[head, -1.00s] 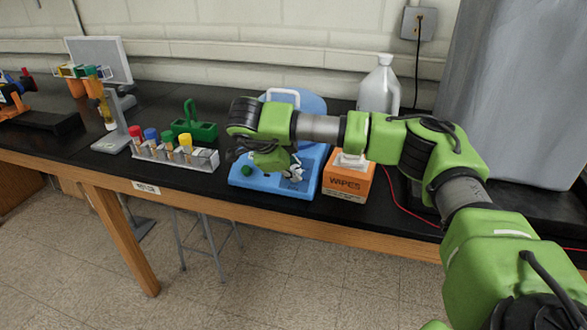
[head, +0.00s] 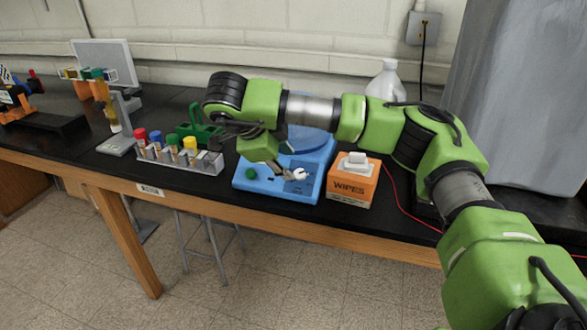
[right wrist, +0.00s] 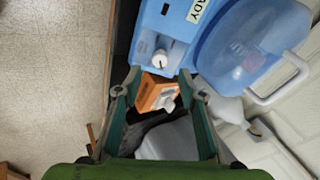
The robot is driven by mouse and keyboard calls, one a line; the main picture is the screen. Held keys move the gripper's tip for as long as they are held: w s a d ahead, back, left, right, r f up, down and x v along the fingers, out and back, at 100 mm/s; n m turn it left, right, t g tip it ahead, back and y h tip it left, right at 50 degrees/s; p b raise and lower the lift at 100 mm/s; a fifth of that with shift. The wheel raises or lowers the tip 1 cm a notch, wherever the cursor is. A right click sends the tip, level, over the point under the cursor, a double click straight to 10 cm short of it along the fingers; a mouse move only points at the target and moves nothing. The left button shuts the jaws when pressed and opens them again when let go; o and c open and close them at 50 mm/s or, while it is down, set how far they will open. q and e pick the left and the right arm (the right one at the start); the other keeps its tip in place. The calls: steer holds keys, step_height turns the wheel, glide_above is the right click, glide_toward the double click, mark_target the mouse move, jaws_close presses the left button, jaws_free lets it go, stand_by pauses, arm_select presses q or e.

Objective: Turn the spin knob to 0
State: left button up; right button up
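The blue centrifuge (head: 248,188) stands on the black bench, with a green button (head: 251,174) on its front. Its white spin knob (head: 299,175) is right of the button; in the right wrist view the knob (right wrist: 160,59) lies just beyond the fingertips, and its setting is too small to read. My right gripper (right wrist: 160,90) is open, with nothing visible between its fingers. In the head view the gripper (head: 285,170) is beside the knob; I cannot tell whether it touches. The forearm hides part of the round lid (right wrist: 250,45). My left gripper is out of view.
An orange wipes box (head: 351,188) stands close right of the centrifuge. A tube rack (head: 190,161) with several capped tubes is to the left. A white jug (head: 387,80) stands behind. A red cable lies right of the box.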

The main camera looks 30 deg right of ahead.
steer(key=shift+v, duration=1.9)
